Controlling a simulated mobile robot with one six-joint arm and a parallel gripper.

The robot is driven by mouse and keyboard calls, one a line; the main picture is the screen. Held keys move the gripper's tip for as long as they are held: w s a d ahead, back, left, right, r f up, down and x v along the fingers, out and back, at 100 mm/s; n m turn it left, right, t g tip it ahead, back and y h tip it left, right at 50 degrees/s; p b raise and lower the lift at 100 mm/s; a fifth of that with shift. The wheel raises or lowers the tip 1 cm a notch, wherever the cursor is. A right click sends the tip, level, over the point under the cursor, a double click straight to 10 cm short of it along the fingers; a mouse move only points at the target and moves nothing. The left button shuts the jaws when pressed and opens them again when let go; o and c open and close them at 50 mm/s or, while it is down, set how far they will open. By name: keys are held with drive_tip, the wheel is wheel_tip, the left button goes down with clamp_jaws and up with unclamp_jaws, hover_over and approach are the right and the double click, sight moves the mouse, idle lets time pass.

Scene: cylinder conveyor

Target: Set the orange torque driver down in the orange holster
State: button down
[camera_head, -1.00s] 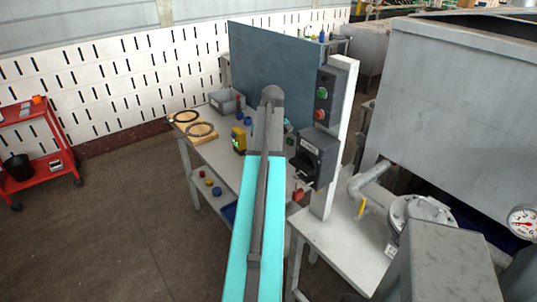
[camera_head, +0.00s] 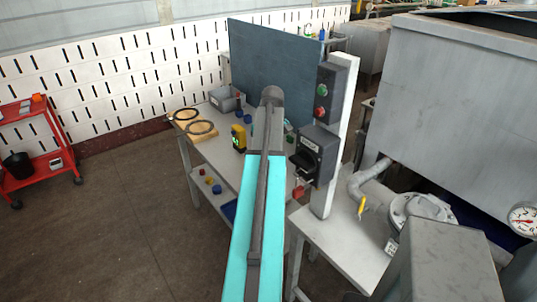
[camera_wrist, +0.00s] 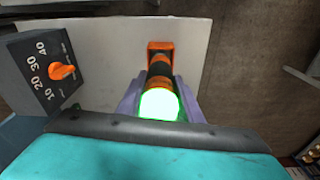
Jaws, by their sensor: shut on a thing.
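In the wrist view, my gripper (camera_wrist: 159,103) is shut on the orange torque driver (camera_wrist: 160,84), which has a dark band and a bright green glowing near end. The driver lies between the two purple-grey fingers. A square-edged orange piece, seemingly the orange holster (camera_wrist: 160,43), shows at the driver's far end over a pale surface. The driver's dark part overlaps it in the picture; I cannot tell whether it is inside or only in front. In the head view, my turquoise arm hides the gripper, driver and holster.
A box with a 10–40 scale and orange knob (camera_wrist: 62,72) stands left of the gripper. The head view shows a workbench (camera_head: 219,153) with a yellow device (camera_head: 238,138) and rings on a wooden board, a blue-grey panel (camera_head: 270,65), and a switch box (camera_head: 313,157) close right of my arm.

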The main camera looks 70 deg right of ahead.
drive_tip(key=shift+f, duration=0.25)
drive_tip(key=shift+f+b, duration=0.3)
drive_tip(key=shift+f, duration=0.6)
drive_tip(key=c, duration=1.2)
unclamp_jaws()
drive_tip(key=shift+s+a+r+b, duration=0.2)
drive_tip(key=shift+r+b, duration=0.4)
drive_tip(key=shift+r, duration=1.7)
drive_tip(key=shift+s+a+r+b, duration=0.15)
drive_tip(key=shift+r+b, duration=0.45)
drive_tip(key=shift+r, duration=1.65)
drive_tip(key=shift+s+a+r+b, duration=0.2)
drive_tip(key=shift+r+b, duration=0.4)
drive_tip(key=shift+r, duration=1.7)
